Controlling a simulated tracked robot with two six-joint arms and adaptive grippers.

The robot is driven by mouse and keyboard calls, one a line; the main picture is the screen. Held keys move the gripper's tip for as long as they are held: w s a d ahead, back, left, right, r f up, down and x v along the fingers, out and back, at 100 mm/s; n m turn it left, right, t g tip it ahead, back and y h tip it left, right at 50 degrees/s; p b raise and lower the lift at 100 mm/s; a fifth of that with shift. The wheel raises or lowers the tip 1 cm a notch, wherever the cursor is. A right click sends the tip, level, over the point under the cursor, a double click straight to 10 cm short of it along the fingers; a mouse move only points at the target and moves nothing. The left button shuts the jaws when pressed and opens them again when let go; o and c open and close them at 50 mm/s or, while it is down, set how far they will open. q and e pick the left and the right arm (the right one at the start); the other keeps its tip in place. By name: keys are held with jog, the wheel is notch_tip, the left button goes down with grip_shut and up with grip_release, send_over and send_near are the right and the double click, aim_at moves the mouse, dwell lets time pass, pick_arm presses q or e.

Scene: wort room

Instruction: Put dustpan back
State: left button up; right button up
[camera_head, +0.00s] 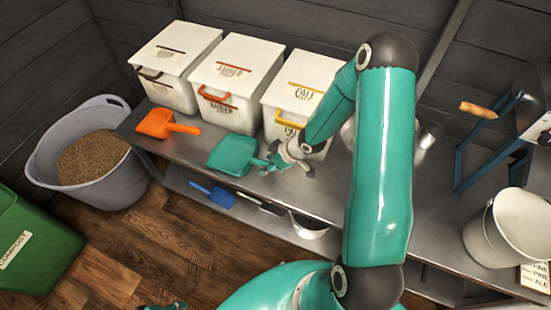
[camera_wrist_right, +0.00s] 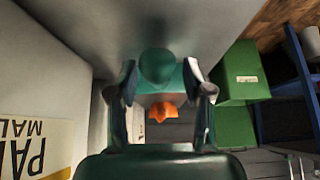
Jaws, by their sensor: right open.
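A teal dustpan-like scoop (camera_head: 232,155) lies on the metal bench in front of the white bins, its handle pointing right. My right gripper (camera_head: 284,160) is open at the handle end. In the right wrist view the scoop (camera_wrist_right: 158,68) shows ahead, between the open fingers (camera_wrist_right: 160,90); I cannot tell whether they touch it. An orange scoop (camera_head: 165,124) lies farther left on the bench and also shows in the wrist view (camera_wrist_right: 162,112). A blue dustpan-like tool (camera_head: 213,194) lies on the lower shelf. Only a small teal and dark part of my left gripper (camera_head: 162,307) shows at the bottom edge.
White lidded bins (camera_head: 237,78) stand along the bench's back, close to my right gripper. A grey tub of grain (camera_head: 92,162) and a green compost bin (camera_head: 35,245) stand at the left. A white bucket (camera_head: 510,228) stands at the right. The bench front (camera_head: 320,196) is mostly clear.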

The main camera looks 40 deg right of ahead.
jog(key=v, duration=1.2)
jog(key=a+f+g+y+p, duration=0.1)
jog(key=a+g+y+p, duration=0.5)
jog(key=a, duration=1.6)
jog(key=s+a+f+m+h+p, duration=0.2)
jog(key=s+f+m+h+p, duration=0.1)
jog(key=s, duration=0.5)
jog(key=shift+a+f+m+t+h+p, duration=0.3)
jog(key=shift+f+m+h, duration=0.5)
jog(key=shift+f+m, duration=0.7)
